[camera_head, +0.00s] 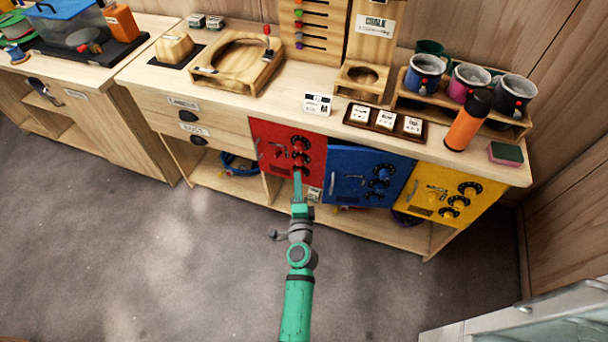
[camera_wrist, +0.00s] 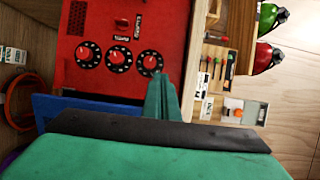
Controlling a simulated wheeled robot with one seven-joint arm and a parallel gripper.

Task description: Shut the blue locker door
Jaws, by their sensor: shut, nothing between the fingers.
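The blue locker door (camera_head: 352,180) is in the middle of the row under the counter, with dark dials and a handle on its front. It looks slightly ajar, its left edge standing out from the red door beside it. In the wrist view a blue panel (camera_wrist: 50,104) shows at the lower left, partly hidden by my gripper. My gripper (camera_head: 298,178) is shut and empty, in front of the red door's lower right part, left of the blue door. In the wrist view my gripper's green fingers (camera_wrist: 161,98) are together near the red door; contact cannot be told.
The red locker door (camera_head: 265,140) is left and the yellow locker door (camera_head: 430,195) right of the blue one. The counter (camera_head: 225,97) above holds mugs, an orange bottle (camera_head: 467,125) and wooden trays. Open grey floor (camera_head: 170,265) lies in front.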

